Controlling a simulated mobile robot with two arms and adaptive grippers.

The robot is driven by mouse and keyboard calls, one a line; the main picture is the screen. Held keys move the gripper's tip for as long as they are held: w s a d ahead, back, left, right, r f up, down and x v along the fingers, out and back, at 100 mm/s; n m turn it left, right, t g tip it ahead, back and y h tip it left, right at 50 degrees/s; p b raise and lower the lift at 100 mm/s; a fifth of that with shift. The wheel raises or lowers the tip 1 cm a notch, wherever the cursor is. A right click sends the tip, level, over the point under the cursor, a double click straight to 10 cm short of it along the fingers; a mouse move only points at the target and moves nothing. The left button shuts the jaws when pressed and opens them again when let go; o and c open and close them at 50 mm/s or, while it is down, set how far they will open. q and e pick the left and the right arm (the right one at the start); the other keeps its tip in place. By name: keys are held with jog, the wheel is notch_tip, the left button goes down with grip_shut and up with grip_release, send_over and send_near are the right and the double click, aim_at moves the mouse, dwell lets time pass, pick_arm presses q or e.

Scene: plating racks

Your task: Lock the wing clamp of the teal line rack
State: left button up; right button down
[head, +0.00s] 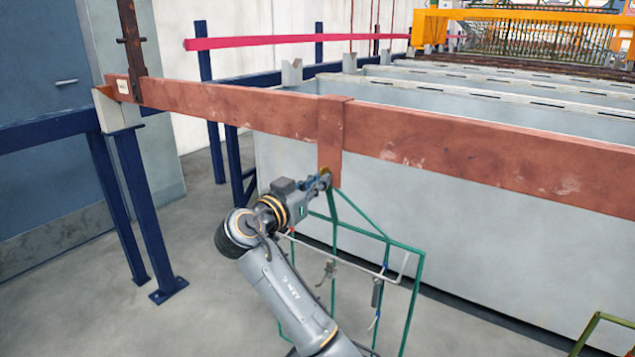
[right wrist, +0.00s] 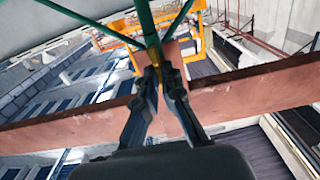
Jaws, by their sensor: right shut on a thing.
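The teal line rack (head: 418,292) is a thin green-teal wire frame hanging below the copper-coloured flight bar (head: 470,150). Its top meets the bar at a wide copper band (head: 331,130). My right gripper (head: 325,179) is at the lower end of that band, shut on the small brass-yellow wing clamp. In the right wrist view, both fingertips of the gripper (right wrist: 160,72) close in at the yellow clamp (right wrist: 154,56), where the teal rods (right wrist: 147,20) meet. The fingers hide much of the clamp, and its exact angle cannot be told. My left gripper is not in view.
Grey tanks (head: 400,210) stand close behind the rack. Navy posts (head: 150,220) support the bar's left end. A red bar (head: 290,41) and a yellow gantry (head: 520,18) are farther back. Part of another green frame (head: 600,318) shows at lower right. Floor at left is clear.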

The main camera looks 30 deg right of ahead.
jog(key=c, duration=1.5)
grip_release()
jog(key=v, duration=1.2)
jog(key=shift+f, duration=0.1)
